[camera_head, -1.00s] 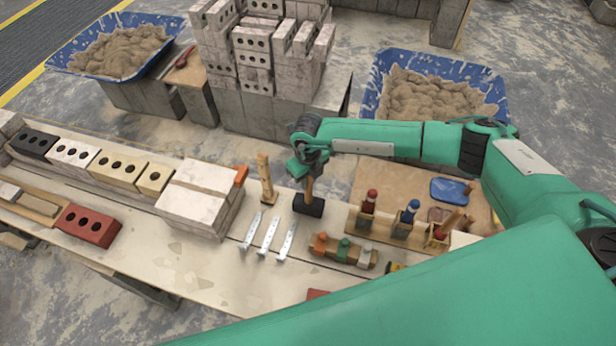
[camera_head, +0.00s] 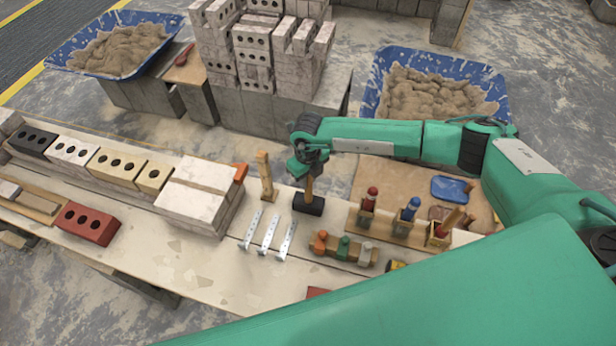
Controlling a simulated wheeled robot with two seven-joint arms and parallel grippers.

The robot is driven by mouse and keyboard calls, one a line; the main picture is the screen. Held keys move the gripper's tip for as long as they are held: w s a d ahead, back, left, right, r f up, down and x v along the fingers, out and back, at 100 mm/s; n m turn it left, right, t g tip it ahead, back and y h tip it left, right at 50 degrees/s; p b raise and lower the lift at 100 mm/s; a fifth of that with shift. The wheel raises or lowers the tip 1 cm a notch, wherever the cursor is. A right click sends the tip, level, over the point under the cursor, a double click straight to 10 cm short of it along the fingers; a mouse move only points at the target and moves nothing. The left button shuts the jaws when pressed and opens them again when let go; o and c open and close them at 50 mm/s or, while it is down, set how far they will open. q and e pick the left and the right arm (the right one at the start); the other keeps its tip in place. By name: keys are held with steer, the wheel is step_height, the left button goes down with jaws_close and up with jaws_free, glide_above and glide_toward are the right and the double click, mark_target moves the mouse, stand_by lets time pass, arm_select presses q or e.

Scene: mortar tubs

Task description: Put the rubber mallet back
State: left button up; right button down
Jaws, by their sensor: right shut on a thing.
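The rubber mallet (camera_head: 308,204) has a black head and a wooden handle. It is upright, head down, at the middle of the bench near its far edge. My right gripper (camera_head: 309,174) is shut on the top of the handle, above the head. The fingers are small and partly hidden by the wrist. I cannot tell whether the head touches the bench top. My left gripper is not in view.
A wooden post (camera_head: 265,177) stands just left of the mallet. Metal strips (camera_head: 268,233) lie in front. A rack with coloured handles (camera_head: 345,249) and wooden holders (camera_head: 400,225) are at right. White blocks (camera_head: 198,196) stand at left.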

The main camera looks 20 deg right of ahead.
steer(key=shift+f, duration=0.15)
steer(key=c, duration=1.1)
jaws_free()
step_height(320, 180, up, 13)
steer(key=b, duration=0.3)
steer(key=shift+f, duration=0.2)
steer(key=shift+r, duration=0.65)
